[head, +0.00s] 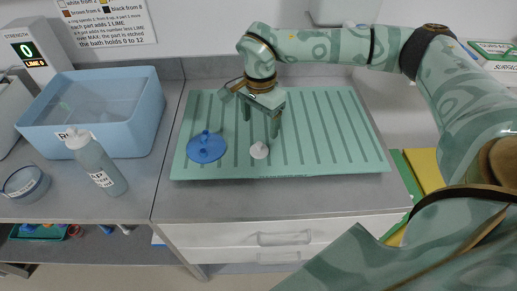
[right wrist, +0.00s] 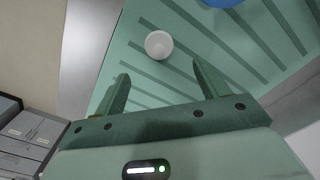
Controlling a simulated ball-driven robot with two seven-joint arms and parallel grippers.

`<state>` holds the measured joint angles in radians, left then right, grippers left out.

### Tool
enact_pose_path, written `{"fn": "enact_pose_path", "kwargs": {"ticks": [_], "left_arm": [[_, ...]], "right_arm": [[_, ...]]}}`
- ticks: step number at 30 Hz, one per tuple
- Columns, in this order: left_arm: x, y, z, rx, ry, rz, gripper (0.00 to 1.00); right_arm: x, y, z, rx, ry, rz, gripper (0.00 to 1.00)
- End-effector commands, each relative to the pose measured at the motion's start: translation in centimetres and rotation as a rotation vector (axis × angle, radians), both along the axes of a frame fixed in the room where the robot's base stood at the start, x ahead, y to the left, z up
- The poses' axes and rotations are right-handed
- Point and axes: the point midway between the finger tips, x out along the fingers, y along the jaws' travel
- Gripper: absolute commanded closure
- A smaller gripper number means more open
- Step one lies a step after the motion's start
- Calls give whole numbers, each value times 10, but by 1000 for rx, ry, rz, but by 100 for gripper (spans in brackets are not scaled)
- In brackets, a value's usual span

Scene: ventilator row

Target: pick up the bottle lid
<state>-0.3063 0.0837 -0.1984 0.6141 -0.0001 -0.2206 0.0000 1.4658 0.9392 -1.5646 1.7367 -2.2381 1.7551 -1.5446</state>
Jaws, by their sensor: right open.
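A small white lid (head: 259,150) with a rounded top sits on the green ribbed mat (head: 340,150), near its front edge. It also shows in the right wrist view (right wrist: 159,45), just beyond the fingertips and roughly centred between them. My right gripper (head: 262,120) is open and empty, pointing down above the mat, a little behind the white lid and not touching it. Its two spread fingers show in the right wrist view (right wrist: 160,78). My left gripper is not in view.
A blue round lid with a knob (head: 207,148) lies left of the white lid. A grey bottle with a white top (head: 98,165), a blue bath (head: 142,122) and a round container (head: 24,184) stand farther left. The mat's right half is clear.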

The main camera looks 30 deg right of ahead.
Motion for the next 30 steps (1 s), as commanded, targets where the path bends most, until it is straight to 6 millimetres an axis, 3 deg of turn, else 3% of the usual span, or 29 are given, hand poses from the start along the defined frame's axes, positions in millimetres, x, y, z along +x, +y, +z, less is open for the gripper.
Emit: {"fn": "enact_pose_path", "kwargs": {"ticks": [3, 11, 18, 26, 30], "left_arm": [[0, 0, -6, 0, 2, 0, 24], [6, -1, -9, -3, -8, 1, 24], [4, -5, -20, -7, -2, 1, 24], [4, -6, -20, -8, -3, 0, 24], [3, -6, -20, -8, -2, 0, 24]], "right_arm": [[0, 1, -24, 1, 2, -1, 26], [0, 1, -42, 2, 0, 0, 26], [-2, 3, -81, 2, 3, -2, 26], [-1, 3, -85, 2, -1, -1, 26], [-1, 3, -85, 2, -1, -1, 62]]}}
